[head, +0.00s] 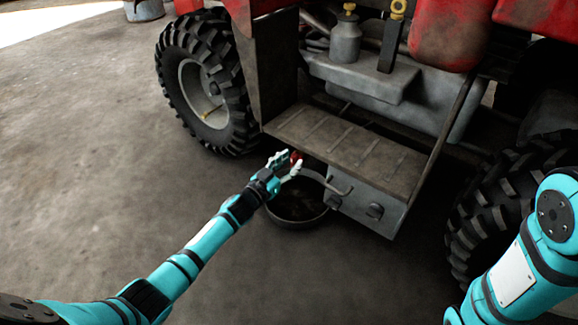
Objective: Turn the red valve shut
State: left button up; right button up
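The red valve (296,157) shows as a small red spot below the quad's step, above the dark pan. It is partly hidden by my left gripper (288,163). The gripper's pale fingertips are apart, one on each side of the red part in the picture. I cannot tell whether they touch or grip it. My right arm comes in at the right edge, and its gripper is out of view.
A round black pan (298,206) stands on the floor under the valve. The step plate (345,150) and a grey metal box (365,200) are close to the right of my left gripper. Large tyres (205,90) stand on both sides. The concrete floor at left is clear.

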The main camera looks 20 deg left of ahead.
pick_arm(q)
grip_shut()
dwell(0.5)
jog(key=m+p, duration=0.1)
jog(key=m, duration=0.2)
jog(key=shift+s+d, duration=0.1)
jog(key=shift+d, duration=0.05)
jog(key=m, duration=0.4)
jog(key=shift+d+f+m, duration=0.15)
jog(key=shift+f+m, duration=0.05)
jog(key=shift+m, duration=0.1)
jog(key=m, duration=0.3)
jog(key=m+b, duration=0.1)
jog(key=m, duration=0.2)
jog(key=f+m, duration=0.1)
jog(key=m, duration=0.3)
jog(key=shift+s+d+b, duration=0.15)
jog(key=shift+d+b, duration=0.05)
jog(key=shift+b, duration=0.15)
jog(key=shift+m, duration=0.3)
